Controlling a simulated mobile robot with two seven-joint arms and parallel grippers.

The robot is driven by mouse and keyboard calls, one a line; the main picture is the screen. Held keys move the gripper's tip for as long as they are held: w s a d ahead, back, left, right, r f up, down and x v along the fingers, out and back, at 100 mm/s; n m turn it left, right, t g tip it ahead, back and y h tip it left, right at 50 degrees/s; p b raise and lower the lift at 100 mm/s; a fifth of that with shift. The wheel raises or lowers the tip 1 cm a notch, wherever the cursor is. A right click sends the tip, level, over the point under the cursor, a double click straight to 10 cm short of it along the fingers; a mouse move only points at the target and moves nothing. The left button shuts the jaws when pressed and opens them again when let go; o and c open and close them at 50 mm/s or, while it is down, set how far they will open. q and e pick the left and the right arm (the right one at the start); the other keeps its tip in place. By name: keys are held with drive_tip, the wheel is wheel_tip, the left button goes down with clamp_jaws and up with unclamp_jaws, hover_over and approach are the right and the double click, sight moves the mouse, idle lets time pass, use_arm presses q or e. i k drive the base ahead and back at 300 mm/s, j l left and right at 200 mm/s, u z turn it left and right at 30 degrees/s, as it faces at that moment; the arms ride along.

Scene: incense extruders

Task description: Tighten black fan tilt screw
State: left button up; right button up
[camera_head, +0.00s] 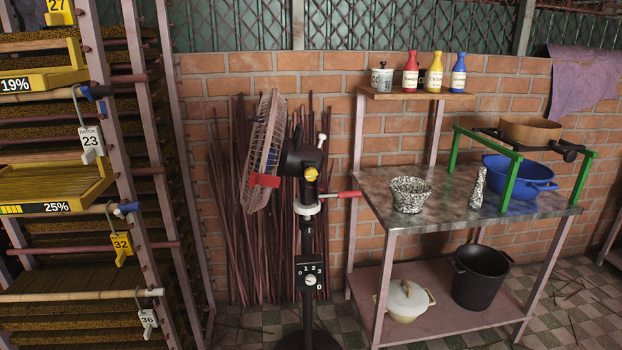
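A black pedestal fan (299,158) stands in the middle of the head view, with its round wire cage (264,150) turned to the left and leaning slightly. A yellow round knob (311,174) sits on the side of the fan's neck, below the motor housing. A white collar (307,208) and a red-handled part (349,194) are on the pole just below it. A red piece (264,180) sits at the lower right of the cage. I cannot tell which part is the tilt screw or how tight it is. Neither of my grippers shows.
A rack with yellow trays (55,185) and hanging tags stands at the left. A metal-topped table (370,185) with a mortar, blue basin and green stand is at the right. Bundled dark sticks (225,220) lean on the brick wall behind the fan.

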sight(310, 174)
drive_tip(key=z, duration=0.5)
drive_tip(key=i+j+z, duration=0.15)
drive_tip(key=j+z, duration=0.25)
drive_tip(key=i+j+z, duration=0.15)
drive_tip(key=z, duration=0.2)
drive_tip(key=j+z, duration=0.15)
drive_tip(key=j, duration=0.25)
drive_tip(key=i+j+z, duration=0.15)
drive_tip(key=j, duration=0.3)
